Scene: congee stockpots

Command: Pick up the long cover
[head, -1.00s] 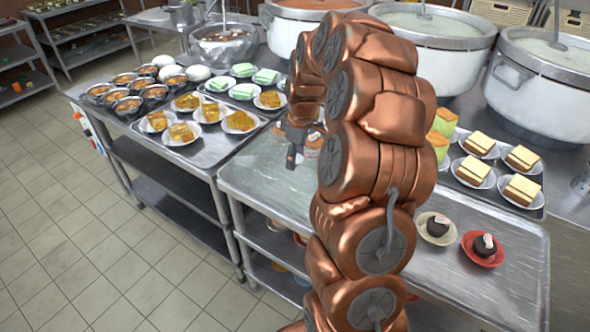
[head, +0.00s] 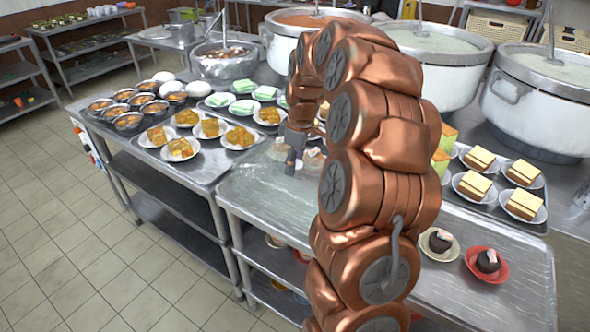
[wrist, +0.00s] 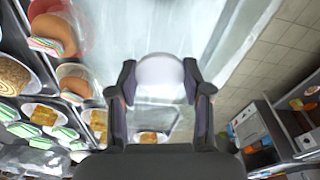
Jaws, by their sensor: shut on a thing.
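My gripper (wrist: 160,82) shows in the wrist view with a finger on each side of a pale, rounded, whitish piece, which looks like the handle of the long cover (wrist: 160,70). The fingers are shut on it. Faint clear edges below it seem to belong to a see-through body, but its full outline is hard to make out. In the head view my gripper (head: 293,152) is partly hidden by my arm, above the back left of the metal table (head: 255,200). The cover is not clear there.
A tray of plated yellow pastries (head: 180,149) and filled bowls (head: 128,122) lies to the left. Sandwich cakes (head: 474,185) and two dark cakes (head: 488,260) are on the right. Large stockpots (head: 530,100) stand behind. The table's front left is bare.

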